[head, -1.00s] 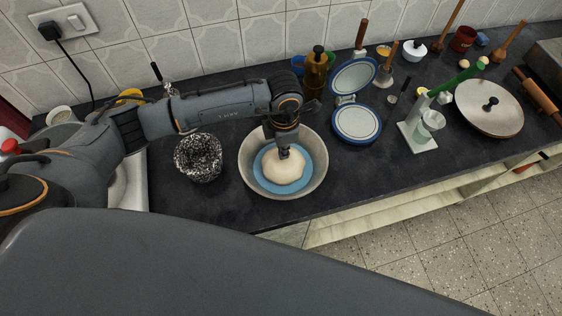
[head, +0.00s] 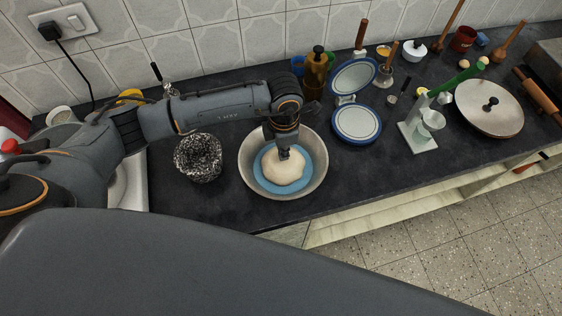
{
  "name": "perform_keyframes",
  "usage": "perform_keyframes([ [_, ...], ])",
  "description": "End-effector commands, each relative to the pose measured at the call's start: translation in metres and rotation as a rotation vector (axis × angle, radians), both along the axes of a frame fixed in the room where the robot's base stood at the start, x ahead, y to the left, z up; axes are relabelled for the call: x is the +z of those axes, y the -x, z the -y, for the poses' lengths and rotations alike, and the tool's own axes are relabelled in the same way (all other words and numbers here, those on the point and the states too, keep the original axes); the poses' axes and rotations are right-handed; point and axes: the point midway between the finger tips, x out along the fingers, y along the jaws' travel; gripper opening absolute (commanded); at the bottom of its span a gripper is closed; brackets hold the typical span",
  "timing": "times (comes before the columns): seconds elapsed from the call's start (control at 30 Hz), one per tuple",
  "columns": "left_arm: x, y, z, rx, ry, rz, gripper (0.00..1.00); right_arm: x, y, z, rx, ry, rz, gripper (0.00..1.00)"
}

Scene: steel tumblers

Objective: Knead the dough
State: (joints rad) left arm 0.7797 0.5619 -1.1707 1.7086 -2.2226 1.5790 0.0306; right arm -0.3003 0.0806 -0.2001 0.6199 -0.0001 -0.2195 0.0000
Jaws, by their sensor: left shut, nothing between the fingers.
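In the head view a pale round lump of dough (head: 284,173) sits in a wide steel bowl (head: 318,165) with a blue inner bottom (head: 270,186). My left gripper (head: 284,154) reaches down into the bowl from above, its fingers shut with nothing between them. The fingertips are at the top back edge of the dough and appear to touch it. The gripper hides a little of the dough's far side. My right gripper is not in view.
A speckled black-and-white pot (head: 198,158) stands left of the bowl. The counter in front of the bowl is narrow.

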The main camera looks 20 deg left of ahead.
Motion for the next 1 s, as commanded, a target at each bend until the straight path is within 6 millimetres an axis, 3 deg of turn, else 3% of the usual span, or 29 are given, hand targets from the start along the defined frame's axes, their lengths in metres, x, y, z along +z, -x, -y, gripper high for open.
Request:
perform_keyframes([
  [0.17, 0.0, 0.009, 0.002, -0.001, -0.001, -0.001, 0.0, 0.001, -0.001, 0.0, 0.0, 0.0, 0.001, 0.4],
  [1.0, -0.018, 0.007, 0.002, 0.0, 0.0, 0.0, 0.0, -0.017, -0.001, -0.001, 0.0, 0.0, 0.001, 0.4],
])
